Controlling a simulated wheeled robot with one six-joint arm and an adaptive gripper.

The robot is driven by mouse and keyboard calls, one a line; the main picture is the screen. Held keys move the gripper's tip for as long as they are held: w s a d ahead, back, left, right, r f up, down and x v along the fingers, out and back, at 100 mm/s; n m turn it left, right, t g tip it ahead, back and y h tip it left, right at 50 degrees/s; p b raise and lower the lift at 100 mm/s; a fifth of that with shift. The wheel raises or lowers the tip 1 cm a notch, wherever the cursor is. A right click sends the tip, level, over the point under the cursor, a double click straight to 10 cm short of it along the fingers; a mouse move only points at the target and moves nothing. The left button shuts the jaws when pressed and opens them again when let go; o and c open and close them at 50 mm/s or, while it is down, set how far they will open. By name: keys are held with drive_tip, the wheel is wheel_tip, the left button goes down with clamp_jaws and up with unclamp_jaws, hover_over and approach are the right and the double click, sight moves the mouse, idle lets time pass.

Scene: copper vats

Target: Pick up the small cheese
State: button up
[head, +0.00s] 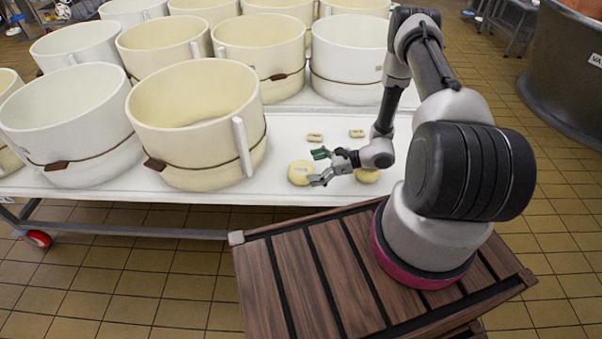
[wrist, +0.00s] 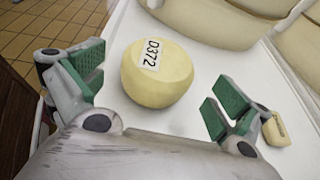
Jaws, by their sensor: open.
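A small round pale-yellow cheese (head: 300,172) sits on the white table near its front edge. In the wrist view the cheese (wrist: 158,82) carries a white label reading D372. My gripper (head: 319,168) is open and empty, just right of this cheese in the head view, its fingers pointing toward it. In the wrist view the cheese lies ahead, between the spread green finger pads, with clear gaps on both sides. A second round yellow cheese (head: 367,175) is partly hidden behind my gripper.
Two small yellow blocks, one left (head: 315,137) and one right (head: 356,133), lie farther back. One small block (wrist: 277,129) shows beside the right finger in the wrist view. Large cream tubs (head: 196,120) crowd the table's left and back. A copper vat (head: 570,75) stands far right.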

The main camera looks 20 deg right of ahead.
sight(301, 169)
drive_tip(key=x, duration=0.4)
drive_tip(key=shift+a, duration=0.2)
drive_tip(key=c, duration=1.3)
drive_tip(key=shift+o, duration=0.2)
wheel_tip(301, 169, up, 10)
drive_tip(key=shift+r, duration=0.1)
drive_tip(key=shift+f, duration=0.2)
